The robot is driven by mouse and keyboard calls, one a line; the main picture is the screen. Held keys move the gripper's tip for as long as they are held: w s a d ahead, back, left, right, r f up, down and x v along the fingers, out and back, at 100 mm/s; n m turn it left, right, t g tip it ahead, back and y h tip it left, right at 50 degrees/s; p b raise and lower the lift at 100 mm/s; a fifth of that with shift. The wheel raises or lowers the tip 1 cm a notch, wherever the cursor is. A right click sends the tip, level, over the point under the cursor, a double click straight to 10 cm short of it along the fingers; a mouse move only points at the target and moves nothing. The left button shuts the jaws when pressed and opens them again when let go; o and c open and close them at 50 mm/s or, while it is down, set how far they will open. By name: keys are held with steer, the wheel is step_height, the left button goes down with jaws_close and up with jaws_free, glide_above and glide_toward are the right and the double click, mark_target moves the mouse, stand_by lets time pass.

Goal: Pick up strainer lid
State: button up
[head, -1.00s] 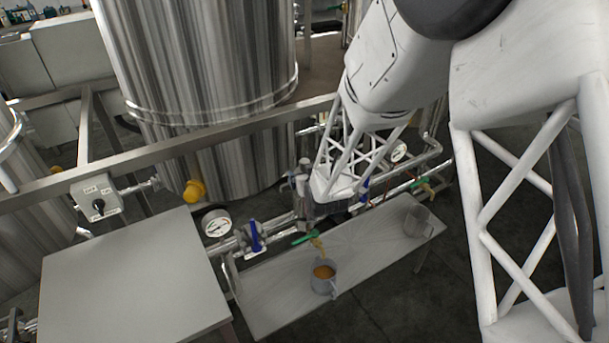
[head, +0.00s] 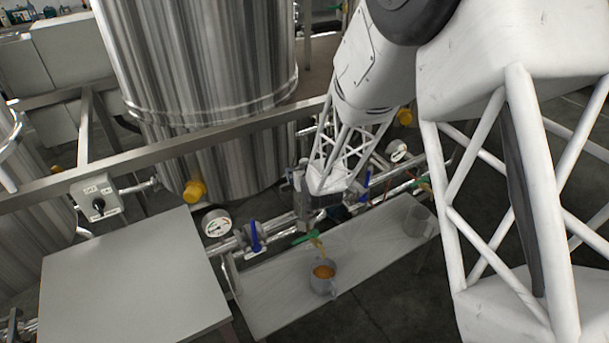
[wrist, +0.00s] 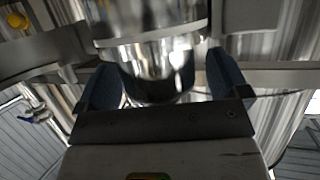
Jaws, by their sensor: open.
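My gripper (wrist: 163,62) is open, its two dark blue fingers on either side of a shiny round metal part (wrist: 155,60) in the wrist view. That part looks like the strainer's top, but I cannot tell lid from body or whether the fingers touch it. In the head view, my gripper (head: 304,205) is at the pipe line in front of the large steel tank (head: 205,60). There the arm's end and the grey metal parts overlap, so the strainer lid cannot be picked out clearly.
A blue-handled valve (head: 255,238) and a pressure gauge (head: 216,223) are left of my gripper. Below it, a mug (head: 322,284) of orange liquid sits under a green-handled tap (head: 305,237) on a bench (head: 270,305). A clear beaker (head: 418,222) stands right. A grey table (head: 130,280) is bare.

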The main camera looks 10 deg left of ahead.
steer(key=c, duration=1.2)
steer(key=shift+r, duration=0.25)
steer(key=shift+r, duration=0.85)
steer(key=shift+s+d+r, duration=0.1)
steer(key=shift+s+r, duration=0.05)
steer(key=shift+r, duration=0.65)
steer(key=s+d, duration=0.2)
steer(key=s, duration=0.2)
steer(key=s+d+r, duration=0.1)
steer(key=s+d, duration=0.2)
steer(key=s, duration=0.2)
steer(key=s+d, duration=0.2)
steer(key=s, duration=0.2)
steer(key=shift+s+d+r, duration=0.15)
steer(key=shift+s, duration=0.25)
